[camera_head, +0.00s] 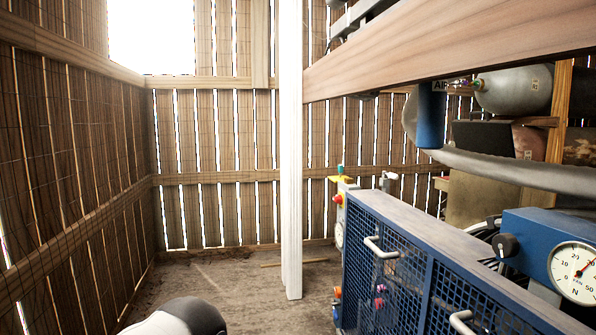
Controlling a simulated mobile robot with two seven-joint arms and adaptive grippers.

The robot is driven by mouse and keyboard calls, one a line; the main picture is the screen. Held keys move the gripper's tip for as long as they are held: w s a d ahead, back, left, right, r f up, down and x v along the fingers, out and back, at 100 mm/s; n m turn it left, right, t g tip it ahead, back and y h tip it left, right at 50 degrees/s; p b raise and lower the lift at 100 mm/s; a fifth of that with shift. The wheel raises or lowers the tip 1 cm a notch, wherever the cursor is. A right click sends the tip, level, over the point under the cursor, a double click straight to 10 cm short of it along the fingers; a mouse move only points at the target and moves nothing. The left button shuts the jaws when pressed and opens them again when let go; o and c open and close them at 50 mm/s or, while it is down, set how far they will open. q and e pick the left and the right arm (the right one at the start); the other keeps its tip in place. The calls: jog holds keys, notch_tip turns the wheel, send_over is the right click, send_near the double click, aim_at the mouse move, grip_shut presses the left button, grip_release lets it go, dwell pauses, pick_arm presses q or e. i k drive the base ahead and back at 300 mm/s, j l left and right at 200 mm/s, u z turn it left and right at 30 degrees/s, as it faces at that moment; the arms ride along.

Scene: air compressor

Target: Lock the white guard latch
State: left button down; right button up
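A blue mesh guard (385,289) with a grey-brown top rail covers the compressor at the lower right. A white bent handle (380,248) sits on the guard near its top edge. A second white handle (461,321) shows lower right, cut by the bottom edge. I cannot tell which white part is the latch, or whether it is locked. A rounded white and dark grey part of my own arm (187,316) shows at the bottom left, well apart from the guard. No fingers of either gripper show.
A round pressure gauge (575,272) on a blue panel and a black knob (505,245) stand at the right. A white post (291,150) rises in the middle. A wooden beam (450,45) crosses above. The floor (235,290) left of the guard is mostly clear.

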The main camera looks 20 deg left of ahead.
aim_at(392, 176)
jog(key=i+j+z, duration=0.25)
jog(key=i+j, duration=0.2)
jog(key=i+j+z, duration=0.3)
jog(key=j, duration=0.45)
jog(key=i+j+z, duration=0.25)
jog(key=j, duration=0.5)
jog(key=i+j+z, duration=0.3)
jog(key=j, duration=0.5)
jog(key=i+j+z, duration=0.25)
jog(key=j, duration=0.55)
jog(key=j+z, duration=0.3)
jog(key=j, duration=0.55)
jog(key=j+z, duration=0.25)
jog(key=j, duration=0.65)
jog(key=i+l, duration=0.35)
jog(key=l, duration=0.1)
